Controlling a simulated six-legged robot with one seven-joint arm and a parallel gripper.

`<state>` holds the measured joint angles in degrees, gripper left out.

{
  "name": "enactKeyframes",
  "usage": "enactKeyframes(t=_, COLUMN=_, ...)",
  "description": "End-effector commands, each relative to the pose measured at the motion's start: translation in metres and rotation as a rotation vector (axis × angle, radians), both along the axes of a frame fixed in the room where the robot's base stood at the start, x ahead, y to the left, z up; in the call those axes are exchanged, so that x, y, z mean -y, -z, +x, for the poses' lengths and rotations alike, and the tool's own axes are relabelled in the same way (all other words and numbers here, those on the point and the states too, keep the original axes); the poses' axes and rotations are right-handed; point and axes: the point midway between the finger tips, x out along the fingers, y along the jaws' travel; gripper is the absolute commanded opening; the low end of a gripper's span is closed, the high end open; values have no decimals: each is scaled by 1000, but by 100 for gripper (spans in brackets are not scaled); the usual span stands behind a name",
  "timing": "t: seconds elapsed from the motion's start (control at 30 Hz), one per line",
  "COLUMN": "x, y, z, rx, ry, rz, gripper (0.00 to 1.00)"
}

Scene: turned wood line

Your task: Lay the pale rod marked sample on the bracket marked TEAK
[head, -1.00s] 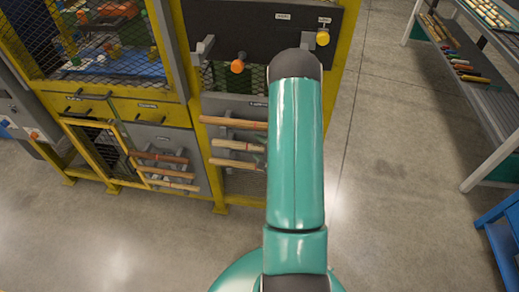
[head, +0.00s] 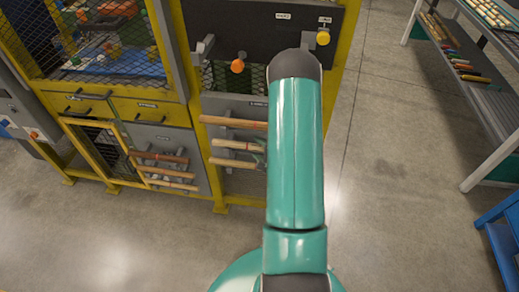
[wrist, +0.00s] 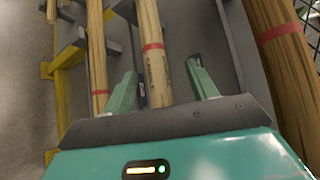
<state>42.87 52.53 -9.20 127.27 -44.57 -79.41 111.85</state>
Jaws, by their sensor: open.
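In the wrist view a pale rod (wrist: 152,50) with a red band and small dark print lies between the spread fingers of my gripper (wrist: 163,86). The print is too small to read. The gripper is open, with a finger on each side of the rod. In the head view this seems to be the middle rod (head: 235,145) of the right-hand rack; my arm hides most of the gripper. The bracket marked TEAK cannot be picked out, as the labels are too small to read.
A browner rod (head: 233,122) lies above and another rod (head: 235,163) below on the same rack. A lower-left rack holds several rods (head: 165,171). Orange (head: 237,66) and yellow (head: 322,38) knobs stick out above. A shelf (head: 487,75) stands right; the floor between is clear.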

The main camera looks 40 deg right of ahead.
Motion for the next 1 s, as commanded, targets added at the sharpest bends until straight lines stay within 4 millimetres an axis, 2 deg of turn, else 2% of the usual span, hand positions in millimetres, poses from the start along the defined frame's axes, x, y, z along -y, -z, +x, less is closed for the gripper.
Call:
enactKeyframes(t=0.03, x=-4, y=6, z=0, rx=-14, ry=-6, rz=8, gripper=76)
enactKeyframes(t=0.27, x=-4, y=4, z=-7, rx=-15, ry=-4, rz=9, gripper=78)
enactKeyframes(t=0.3, x=-4, y=3, z=-11, rx=-17, ry=-3, rz=9, gripper=81)
enactKeyframes(t=0.33, x=-4, y=2, z=-15, rx=-16, ry=-2, rz=9, gripper=89)
enactKeyframes(t=0.8, x=-9, y=-29, z=-107, rx=-3, ry=4, rz=2, gripper=89)
enactKeyframes(t=1.0, x=-12, y=-35, z=-130, rx=-1, ry=2, rz=0, gripper=89)
